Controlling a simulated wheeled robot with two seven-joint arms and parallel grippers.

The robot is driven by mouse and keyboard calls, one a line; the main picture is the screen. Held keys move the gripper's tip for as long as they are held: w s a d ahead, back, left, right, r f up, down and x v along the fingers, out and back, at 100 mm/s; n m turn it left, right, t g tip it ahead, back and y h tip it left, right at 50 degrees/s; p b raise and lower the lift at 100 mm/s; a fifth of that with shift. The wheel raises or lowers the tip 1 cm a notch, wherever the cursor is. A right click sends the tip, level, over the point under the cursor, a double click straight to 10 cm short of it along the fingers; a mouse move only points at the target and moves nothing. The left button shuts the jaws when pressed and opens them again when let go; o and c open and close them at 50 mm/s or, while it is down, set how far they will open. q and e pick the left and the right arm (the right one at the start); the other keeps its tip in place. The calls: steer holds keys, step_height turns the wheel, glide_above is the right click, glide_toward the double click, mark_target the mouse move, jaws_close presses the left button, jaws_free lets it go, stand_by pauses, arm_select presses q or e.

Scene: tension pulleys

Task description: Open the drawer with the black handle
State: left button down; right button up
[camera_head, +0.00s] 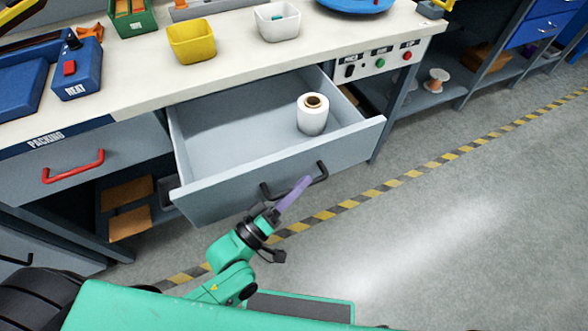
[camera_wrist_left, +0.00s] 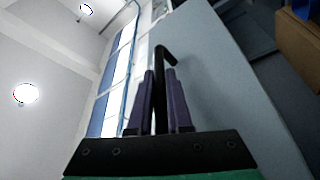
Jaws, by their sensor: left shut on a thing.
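The grey drawer (camera_head: 225,191) with the black handle (camera_head: 320,172) stands pulled out from under the bench. A white roll (camera_head: 313,118) with a brown core stands upright inside it. My left gripper (camera_head: 303,184) is at the middle of the black handle, its purple fingers reaching up to the bar. In the left wrist view the two purple fingers (camera_wrist_left: 161,98) are shut on the black handle (camera_wrist_left: 163,50), with the grey drawer front (camera_wrist_left: 215,75) beside them. The gripped part of the handle is partly hidden by the fingers. My right gripper is not in view.
A shut drawer with a red handle (camera_head: 73,166) is to the left. Yellow (camera_head: 191,43) and white (camera_head: 277,22) bins stand on the bench top (camera_head: 235,62). Cardboard boxes (camera_head: 129,222) sit on a shelf below. The floor (camera_head: 440,230) to the right is clear.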

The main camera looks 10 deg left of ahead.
arm_select(q)
steer(key=shift+s, duration=0.1)
steer(key=c, duration=0.8)
jaws_free()
steer(key=shift+c, duration=0.2)
steer(key=v, duration=1.4)
steer(key=shift+s+a, duration=0.15)
steer(key=shift+a, duration=0.05)
steer(key=shift+f, duration=0.15)
